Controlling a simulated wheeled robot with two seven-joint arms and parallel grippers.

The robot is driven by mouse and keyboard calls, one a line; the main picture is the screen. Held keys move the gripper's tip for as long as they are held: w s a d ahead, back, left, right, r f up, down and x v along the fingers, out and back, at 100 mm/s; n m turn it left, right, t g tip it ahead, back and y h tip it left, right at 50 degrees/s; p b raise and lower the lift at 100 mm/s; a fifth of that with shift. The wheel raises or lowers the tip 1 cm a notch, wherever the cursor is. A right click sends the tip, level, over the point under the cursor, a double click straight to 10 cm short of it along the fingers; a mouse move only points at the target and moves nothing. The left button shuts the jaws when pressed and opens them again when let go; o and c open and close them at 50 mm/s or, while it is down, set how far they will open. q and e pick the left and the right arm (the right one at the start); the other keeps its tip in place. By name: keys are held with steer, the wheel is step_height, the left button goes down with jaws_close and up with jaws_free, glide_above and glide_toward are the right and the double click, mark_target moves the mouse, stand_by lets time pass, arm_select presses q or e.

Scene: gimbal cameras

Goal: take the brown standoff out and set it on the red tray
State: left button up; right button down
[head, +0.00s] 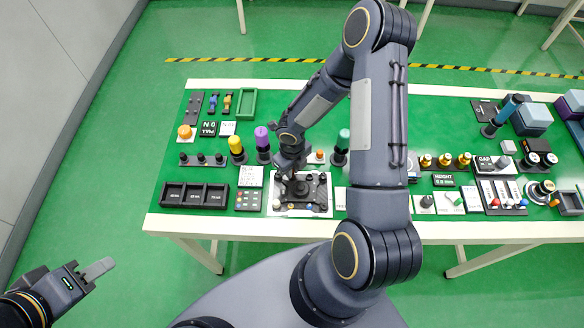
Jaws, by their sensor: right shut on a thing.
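My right gripper (291,168) points down over a black fixture plate (319,203) on a white board at the front of the table. It is shut on a small part at the plate. The fingers hide most of that part, and its colour cannot be made out. Several dark posts and knobs stand on the plate around the fingertips. I cannot pick out the brown standoff for certain. No red tray can be made out; my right arm covers part of the table. My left gripper (92,273) is off the table at the lower left, apart from everything; its jaw gap is unclear.
A black three-bin tray (194,195) and a small button box (248,200) lie left of the plate. Yellow (236,145) and purple (262,138) capped cylinders stand behind. A green tray (246,104) is at the back left. Gauges and blocks crowd the right side.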

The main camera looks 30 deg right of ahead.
steer(key=c, duration=1.3)
jaws_free()
step_height(320, 180, up, 8)
steer(key=shift+f, duration=0.1)
